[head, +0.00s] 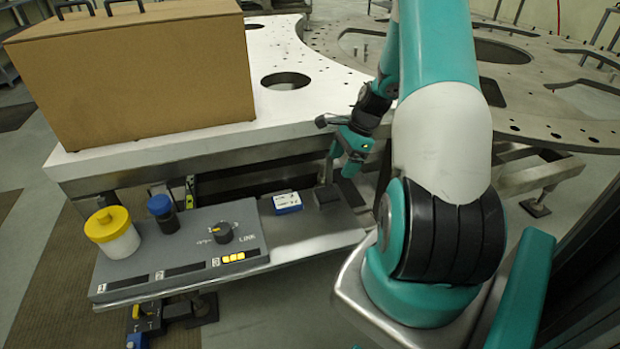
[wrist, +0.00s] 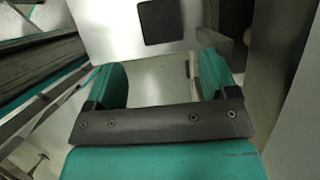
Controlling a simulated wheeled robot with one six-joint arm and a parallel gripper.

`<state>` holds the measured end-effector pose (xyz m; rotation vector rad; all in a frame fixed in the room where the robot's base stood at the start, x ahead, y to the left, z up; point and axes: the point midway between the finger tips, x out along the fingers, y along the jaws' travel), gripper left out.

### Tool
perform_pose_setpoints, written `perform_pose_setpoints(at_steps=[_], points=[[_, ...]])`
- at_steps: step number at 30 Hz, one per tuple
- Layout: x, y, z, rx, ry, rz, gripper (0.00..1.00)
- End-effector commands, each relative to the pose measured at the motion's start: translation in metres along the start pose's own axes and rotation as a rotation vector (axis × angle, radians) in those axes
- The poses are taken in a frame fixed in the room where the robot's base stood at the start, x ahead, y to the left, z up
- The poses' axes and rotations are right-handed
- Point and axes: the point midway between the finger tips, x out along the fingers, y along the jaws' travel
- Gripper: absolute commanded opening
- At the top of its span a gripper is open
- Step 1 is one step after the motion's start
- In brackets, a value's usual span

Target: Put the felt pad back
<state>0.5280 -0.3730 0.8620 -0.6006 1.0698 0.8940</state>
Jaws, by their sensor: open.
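A small dark, flat square (head: 327,196) lies on the grey metal shelf, just below my gripper in the head view; it looks like the felt pad, though I cannot be sure. A dark square with rounded corners also shows at the top of the wrist view (wrist: 163,22), flat on a pale surface, beyond the fingertips. My gripper (head: 343,165) hangs at the shelf's back edge beside the turret plate. In the wrist view my gripper (wrist: 162,78) has its fingers wide apart with nothing between them.
The shelf (head: 305,246) holds a blue-and-white box (head: 287,203) and a grey panel (head: 140,268) with a yellow-lidded jar (head: 112,232), a blue-capped bottle (head: 163,213) and a dark knob (head: 222,232). A large cardboard box (head: 150,75) stands on the turret plate (head: 300,105) above. The shelf's front right is clear.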

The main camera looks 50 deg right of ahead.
Motion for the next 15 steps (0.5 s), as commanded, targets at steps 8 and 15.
perform_pose_setpoints(at_steps=[8,15], points=[[-0.014,-0.001,0.054,-0.220,0.007,0.019,0.79],[-0.052,0.072,0.248,-1.142,-0.014,0.096,0.79]])
